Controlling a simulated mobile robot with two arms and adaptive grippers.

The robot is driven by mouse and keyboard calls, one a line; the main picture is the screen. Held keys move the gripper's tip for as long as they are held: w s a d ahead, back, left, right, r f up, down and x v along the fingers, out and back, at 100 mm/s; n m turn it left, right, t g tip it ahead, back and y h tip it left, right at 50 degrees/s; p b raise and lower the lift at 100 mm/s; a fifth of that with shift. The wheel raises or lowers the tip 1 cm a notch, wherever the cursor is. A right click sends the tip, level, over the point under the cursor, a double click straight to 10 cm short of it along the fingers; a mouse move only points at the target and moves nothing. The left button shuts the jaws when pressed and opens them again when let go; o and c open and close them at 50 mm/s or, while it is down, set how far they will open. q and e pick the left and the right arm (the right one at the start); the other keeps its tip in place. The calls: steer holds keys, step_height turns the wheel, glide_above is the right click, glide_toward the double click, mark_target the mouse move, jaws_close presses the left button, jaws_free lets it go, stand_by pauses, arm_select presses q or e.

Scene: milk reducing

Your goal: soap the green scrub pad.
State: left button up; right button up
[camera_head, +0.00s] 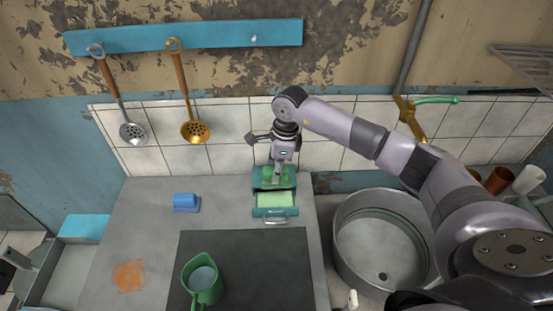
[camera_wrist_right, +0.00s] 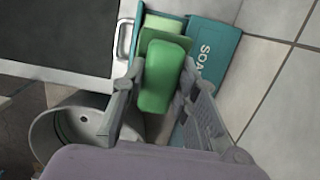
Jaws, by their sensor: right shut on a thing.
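The green scrub pad (camera_wrist_right: 163,80) has a rounded block on a flat, darker green base. My right gripper (camera_head: 277,172) is shut on its block, with a finger on each side in the wrist view (camera_wrist_right: 163,72). It holds the pad at the teal soap box (camera_head: 262,212), whose lettered part (camera_wrist_right: 213,52) shows in the wrist view. Light green soap (camera_head: 276,199) lies in the box's open front part and shows beside the pad in the wrist view (camera_wrist_right: 163,24). I cannot tell whether the pad touches the soap. My left gripper is not in view.
A blue scrub pad (camera_head: 186,203) sits on the grey counter (camera_head: 148,200), left of the box. A green jug (camera_head: 203,285) stands on the dark plate (camera_head: 262,265). An orange stain (camera_head: 129,276) marks the counter. A round metal sink (camera_head: 380,245) is at right; utensils hang behind.

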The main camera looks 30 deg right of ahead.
steer(key=shift+w+a, duration=0.1)
steer(key=shift+a, duration=0.1)
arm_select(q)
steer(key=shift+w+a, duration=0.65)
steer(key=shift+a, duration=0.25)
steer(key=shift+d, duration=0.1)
arm_select(e)
steer(key=shift+d, duration=0.1)
steer(key=shift+f, duration=0.15)
steer(key=shift+f+b, duration=0.25)
steer(key=shift+b, duration=0.1)
steer(key=shift+f+b, duration=0.3)
steer(key=shift+b, duration=0.05)
arm_select(q)
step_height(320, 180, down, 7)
steer(key=b, duration=0.5)
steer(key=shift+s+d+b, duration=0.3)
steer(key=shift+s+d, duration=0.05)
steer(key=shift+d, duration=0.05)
arm_select(e)
step_height(320, 180, down, 7)
steer(key=shift+r, duration=0.2)
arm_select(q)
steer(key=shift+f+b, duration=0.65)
arm_select(e)
steer(key=shift+f, duration=0.6)
